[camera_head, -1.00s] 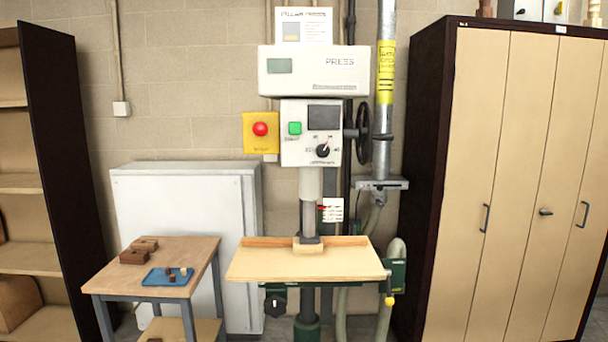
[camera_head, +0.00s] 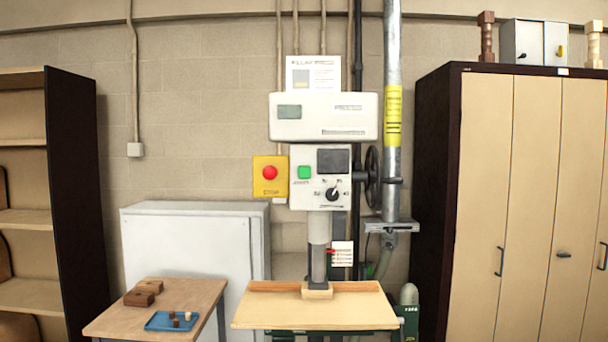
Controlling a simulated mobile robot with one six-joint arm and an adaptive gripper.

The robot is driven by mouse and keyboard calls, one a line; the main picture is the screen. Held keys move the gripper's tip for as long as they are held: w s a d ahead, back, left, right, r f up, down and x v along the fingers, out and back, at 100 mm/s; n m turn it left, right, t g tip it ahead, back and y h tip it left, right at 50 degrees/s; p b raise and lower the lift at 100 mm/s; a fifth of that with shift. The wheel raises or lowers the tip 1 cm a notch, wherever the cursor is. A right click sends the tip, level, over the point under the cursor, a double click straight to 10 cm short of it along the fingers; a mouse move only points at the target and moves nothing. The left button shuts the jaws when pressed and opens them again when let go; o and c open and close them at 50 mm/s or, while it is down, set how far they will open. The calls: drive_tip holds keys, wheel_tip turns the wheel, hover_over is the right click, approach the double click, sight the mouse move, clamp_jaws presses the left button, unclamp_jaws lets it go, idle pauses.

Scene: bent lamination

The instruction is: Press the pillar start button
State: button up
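Below the head is a light control panel (camera_head: 321,178). The green start button (camera_head: 304,172) sits at the panel's upper left. A dark display (camera_head: 333,161) is to its right and a black dial (camera_head: 332,194) is below. A red stop button (camera_head: 270,173) on a yellow plate is just left of the panel. My gripper is not in view, and nothing covers the green button.
A wooden press table (camera_head: 315,311) juts out below the panel. A small side table (camera_head: 190,293) with brown blocks (camera_head: 144,293) and a blue tray (camera_head: 160,322) is at left. A tall cabinet (camera_head: 505,190) stands right, open shelves (camera_head: 28,220) far left.

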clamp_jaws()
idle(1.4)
